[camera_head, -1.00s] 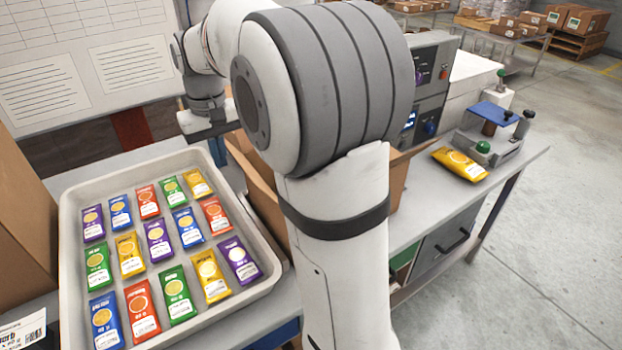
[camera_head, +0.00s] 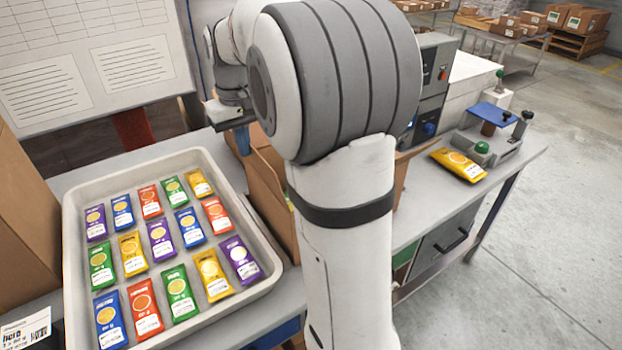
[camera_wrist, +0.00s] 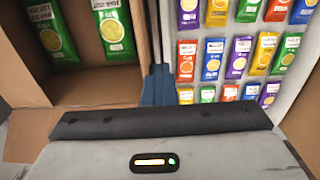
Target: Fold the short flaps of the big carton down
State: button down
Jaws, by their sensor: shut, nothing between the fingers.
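The big carton (camera_head: 268,198) stands open right of the tray in the head view, largely hidden behind my arm. In the wrist view two green packets (camera_wrist: 115,32) lie inside it, and its brown wall (camera_wrist: 143,40) runs up beside the tray. A cardboard panel (camera_wrist: 22,136) shows at the lower left; I cannot tell which flap it is. My gripper (camera_wrist: 158,88) is shut and empty, its blue fingers pointing down by the carton wall on the tray side. In the head view its fingers (camera_head: 243,140) show at the carton's far end; contact cannot be told.
A pale tray (camera_head: 75,255) of several coloured packets lies close left of the carton. Another brown carton (camera_head: 25,225) is at the far left. A yellow packet (camera_head: 459,164) lies by a bench device (camera_head: 497,145) on the right. Grey machines stand behind my arm.

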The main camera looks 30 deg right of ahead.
jog(key=d, duration=0.3)
jog(key=d+p, duration=0.1)
jog(key=d, duration=0.1)
jog(key=shift+d+f, duration=0.2)
jog(key=shift+f, duration=0.1)
jog(key=shift+w+d, duration=0.1)
jog(key=d, duration=0.4)
jog(key=shift+f, duration=0.4)
jog(key=shift+d+f+b, duration=0.55)
jog(key=shift+d+f, duration=0.95)
